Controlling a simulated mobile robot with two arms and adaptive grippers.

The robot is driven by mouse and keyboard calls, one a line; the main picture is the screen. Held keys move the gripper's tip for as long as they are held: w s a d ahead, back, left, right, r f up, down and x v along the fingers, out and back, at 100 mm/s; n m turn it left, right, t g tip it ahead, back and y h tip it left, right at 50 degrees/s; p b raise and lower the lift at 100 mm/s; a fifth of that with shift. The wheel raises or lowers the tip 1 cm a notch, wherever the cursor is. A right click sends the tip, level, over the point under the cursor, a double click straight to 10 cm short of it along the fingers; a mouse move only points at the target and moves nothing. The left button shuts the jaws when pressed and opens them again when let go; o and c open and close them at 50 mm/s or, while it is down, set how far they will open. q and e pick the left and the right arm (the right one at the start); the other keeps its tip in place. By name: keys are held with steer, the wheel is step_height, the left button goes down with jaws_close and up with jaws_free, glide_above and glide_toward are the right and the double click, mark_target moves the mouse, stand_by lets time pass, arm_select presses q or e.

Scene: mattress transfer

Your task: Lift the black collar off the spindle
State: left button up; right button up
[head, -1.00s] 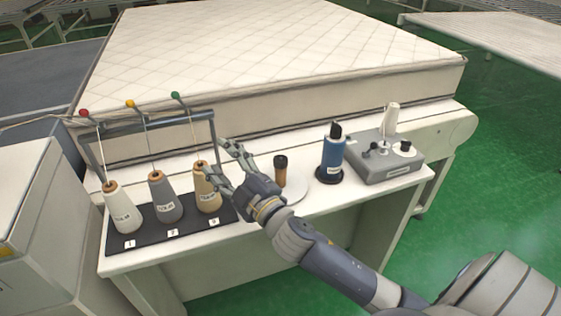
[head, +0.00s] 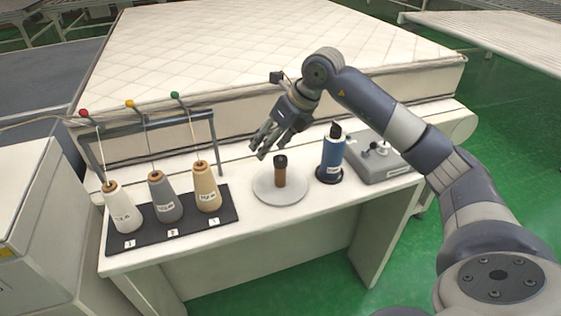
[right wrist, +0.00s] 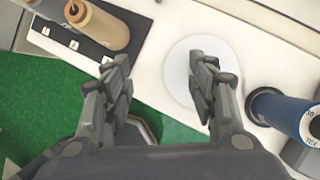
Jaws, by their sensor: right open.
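The black collar (head: 280,160) sits on top of the brown spindle (head: 280,176), which stands upright on a round white plate (head: 292,196) on the workbench. My right gripper (head: 264,148) is open and empty, above and just left of the collar, fingers angled down. In the right wrist view its fingers (right wrist: 160,65) are spread apart. The white plate also shows there (right wrist: 172,72), partly behind the right-hand finger; I cannot make out the collar or spindle in that view. My left gripper is not in view.
A blue spool (head: 332,158) with a black top stands close right of the plate. Behind it is a grey control box (head: 385,166). White, grey and tan cones stand on a black mat (head: 170,233) at left under a thread rack (head: 216,145). A mattress (head: 270,45) lies behind.

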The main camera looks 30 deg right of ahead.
steer(key=s+d+m+h, duration=0.1)
steer(key=d+h, duration=0.1)
steer(key=d, duration=0.4)
steer(key=p, duration=0.1)
glide_above(281, 157)
steer(key=s, duration=0.2)
step_height(281, 157, down, 4)
steer(key=r, duration=0.1)
steer(key=shift+d+f+g+p, duration=0.2)
steer(key=shift+f+g+p, duration=0.15)
steer(key=shift+f, duration=0.5)
steer(key=p+x, duration=0.1)
steer(key=x, duration=0.2)
steer(key=shift+a+f+p, duration=0.1)
steer(key=shift+f+p, duration=0.15)
steer(key=shift+p, duration=0.05)
steer(key=shift+w+f, duration=0.25)
steer(key=shift+f, duration=0.15)
steer(key=c, duration=1.1)
